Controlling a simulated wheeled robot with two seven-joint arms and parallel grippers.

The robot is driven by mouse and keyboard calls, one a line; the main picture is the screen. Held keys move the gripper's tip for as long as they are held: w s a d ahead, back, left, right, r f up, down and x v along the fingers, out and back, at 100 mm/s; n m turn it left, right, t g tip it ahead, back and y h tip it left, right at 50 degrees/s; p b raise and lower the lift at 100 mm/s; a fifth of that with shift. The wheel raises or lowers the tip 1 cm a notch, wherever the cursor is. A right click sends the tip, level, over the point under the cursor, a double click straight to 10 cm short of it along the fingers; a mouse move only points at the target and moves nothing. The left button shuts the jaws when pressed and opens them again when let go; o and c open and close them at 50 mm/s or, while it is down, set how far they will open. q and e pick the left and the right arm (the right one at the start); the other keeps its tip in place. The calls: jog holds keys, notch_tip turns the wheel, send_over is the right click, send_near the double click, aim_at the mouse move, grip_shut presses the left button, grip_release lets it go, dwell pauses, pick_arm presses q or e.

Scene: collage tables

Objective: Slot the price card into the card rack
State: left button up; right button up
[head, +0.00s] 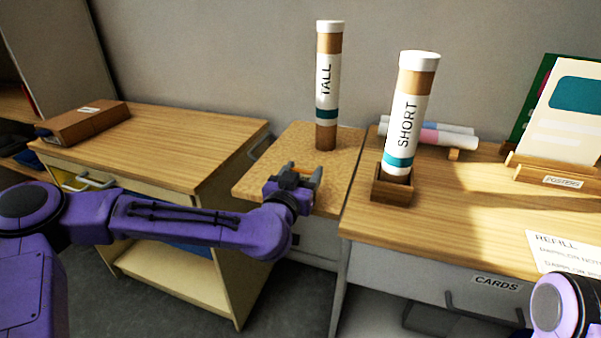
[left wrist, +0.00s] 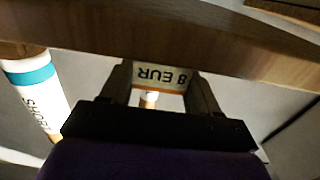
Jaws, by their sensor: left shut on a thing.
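My left gripper (head: 303,174) is shut on the price card (left wrist: 160,76), a small white card printed "8 EUR" with an orange edge. The print is upside down in the left wrist view, between the two dark fingers. In the head view the gripper is over the small middle table, in front of the tall tube, and the card is mostly hidden by the fingers. My right gripper is out of view; only part of my right arm shows at the bottom right.
The "TALL" tube (head: 327,90) stands on the middle table (head: 262,178). The "SHORT" tube (head: 408,110) stands in a wooden holder (head: 392,190) on the right table. A wooden "POSTERS" stand (head: 548,175) and a "REFILL" sheet (head: 570,252) are farther right. A brown box (head: 85,122) lies left.

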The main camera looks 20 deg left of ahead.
pick_arm(q)
jog(key=shift+f, duration=0.15)
jog(key=o, duration=1)
